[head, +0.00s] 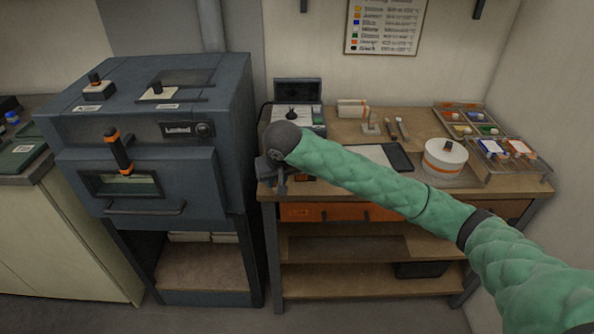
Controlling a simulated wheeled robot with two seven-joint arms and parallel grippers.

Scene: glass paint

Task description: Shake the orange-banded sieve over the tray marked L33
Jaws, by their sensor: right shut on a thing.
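My right gripper (271,176) is at the left end of the workbench, by its front edge. It points away from me and is mostly hidden behind my wrist. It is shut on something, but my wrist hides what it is. A round white drum with an orange band and a dark knob (445,157) stands on the right of the bench. I cannot tell whether it is the orange-banded sieve. No tray marking L33 is readable. My left gripper is not in view.
The wooden workbench (430,122) carries a dark open-lidded box (297,92), a dark tablet (393,157) and compartment trays of colours (466,121). A blue-grey kiln (232,115) stands to the left. My right forearm crosses over the bench.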

